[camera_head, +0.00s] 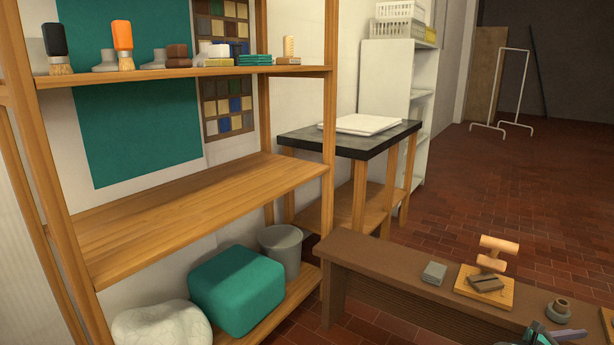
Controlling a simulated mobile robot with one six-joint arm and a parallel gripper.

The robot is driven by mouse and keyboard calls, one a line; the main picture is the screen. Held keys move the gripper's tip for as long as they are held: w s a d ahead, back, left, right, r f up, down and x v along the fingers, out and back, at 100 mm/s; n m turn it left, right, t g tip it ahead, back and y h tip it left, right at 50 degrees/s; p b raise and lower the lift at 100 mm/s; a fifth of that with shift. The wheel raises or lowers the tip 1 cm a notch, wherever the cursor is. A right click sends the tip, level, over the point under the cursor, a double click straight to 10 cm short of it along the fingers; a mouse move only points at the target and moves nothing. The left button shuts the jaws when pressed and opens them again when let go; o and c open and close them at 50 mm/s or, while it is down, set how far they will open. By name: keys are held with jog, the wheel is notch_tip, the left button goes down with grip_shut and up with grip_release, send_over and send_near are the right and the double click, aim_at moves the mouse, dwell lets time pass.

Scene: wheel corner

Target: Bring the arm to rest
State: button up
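A dark shape with teal and grey parts (556,336) shows at the bottom right edge, cut off by the picture. It looks like the end of my arm, my gripper, over the near part of the low brown bench (385,283). Its fingers are too small and cropped to tell whether they are open or shut, or whether they hold anything. The rest of my arm is out of view.
Near it on the bench are a grey ring-shaped piece (559,311), a wooden board (505,293) with a tan wooden tool and dark block, and a grey block (434,273). A wooden shelf (200,205) stands left.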

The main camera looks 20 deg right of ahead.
jog(key=w+a+r+n+t+p, duration=0.1)
jog(key=w+a+n+t+p, duration=0.1)
jog(key=w+a+p, duration=0.45)
jog(key=w+a+r+n+t+p, duration=0.1)
jog(key=w+a+n+t+p, duration=0.2)
jog(key=w, duration=0.6)
jog(key=w+a+f+m+t+y+p, duration=0.1)
jog(key=w+a+f+y+p, duration=0.3)
jog(key=a, duration=0.6)
jog(key=w+a+f+m+p, duration=0.1)
jog(key=w+a+p, duration=0.1)
jog(key=a+p, duration=0.6)
jog(key=s+a+f+m+g+y+p, duration=0.2)
jog(key=s+a+m, duration=0.4)
jog(key=a, duration=0.7)
jog(key=s+a+f+m+g+y+p, duration=0.2)
jog(key=s+a+m+y+p, duration=0.3)
jog(key=a, duration=0.9)
jog(key=s+a+f+m+g+y+p, duration=0.3)
jog(key=s+a+m+y, duration=0.3)
jog(key=s+a, duration=0.4)
jog(key=a+f+m, duration=0.1)
jog(key=a, duration=0.3)
jog(key=shift+f, duration=0.15)
